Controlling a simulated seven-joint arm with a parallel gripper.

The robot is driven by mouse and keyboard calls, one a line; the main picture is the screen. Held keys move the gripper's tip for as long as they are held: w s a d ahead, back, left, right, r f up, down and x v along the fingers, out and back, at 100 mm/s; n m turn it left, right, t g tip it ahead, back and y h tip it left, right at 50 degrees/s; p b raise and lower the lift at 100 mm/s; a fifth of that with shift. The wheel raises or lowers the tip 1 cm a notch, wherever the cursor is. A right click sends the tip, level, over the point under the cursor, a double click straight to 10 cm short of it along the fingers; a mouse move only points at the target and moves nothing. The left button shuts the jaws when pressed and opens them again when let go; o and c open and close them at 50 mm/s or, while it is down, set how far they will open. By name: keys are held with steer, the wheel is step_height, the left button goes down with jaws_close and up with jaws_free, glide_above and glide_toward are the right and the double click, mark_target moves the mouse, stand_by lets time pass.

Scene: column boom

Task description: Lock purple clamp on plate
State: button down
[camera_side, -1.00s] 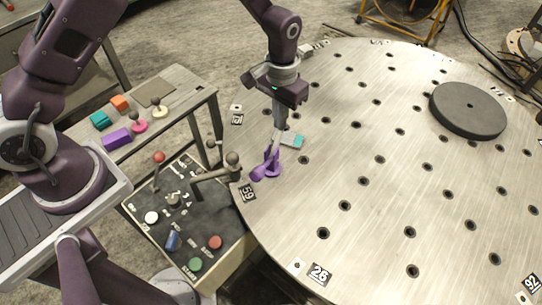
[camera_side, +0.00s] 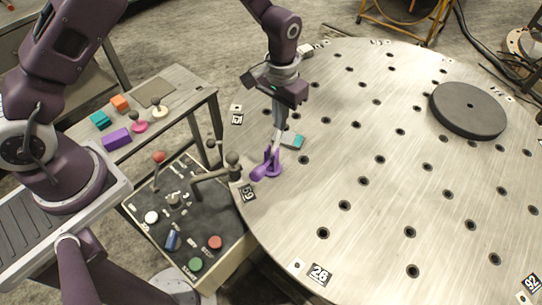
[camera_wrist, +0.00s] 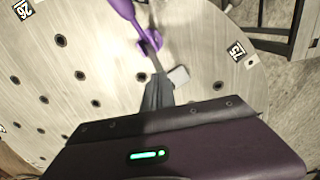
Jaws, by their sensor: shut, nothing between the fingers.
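The purple clamp (camera_side: 271,166) stands on the round metal plate (camera_side: 385,195), near its left edge. Its lever slants down to the lower left in the side view. In the wrist view the clamp (camera_wrist: 150,42) is at the top centre, with its long lever (camera_wrist: 122,9) reaching to the top edge. My gripper (camera_side: 275,147) is shut and empty, with its fingers pointing down right at the clamp's upper part. In the wrist view the fingertips (camera_wrist: 155,73) are close to the clamp's base; I cannot tell whether they touch it.
A small teal-sided block (camera_side: 293,141) lies on the plate just right of my fingers. A dark disc (camera_side: 467,110) lies at the far right. A control box (camera_side: 190,215) with knobs and a lever stands left of the plate. A side table (camera_side: 150,110) holds coloured blocks.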

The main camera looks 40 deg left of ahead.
steer(key=shift+f, duration=0.1)
steer(key=shift+w+a+f, duration=0.1)
steer(key=shift+w+f, duration=0.1)
steer(key=shift+f, duration=0.75)
steer(key=shift+w+f, duration=0.15)
steer(key=shift+f, duration=0.8)
steer(key=shift+r, duration=3.55)
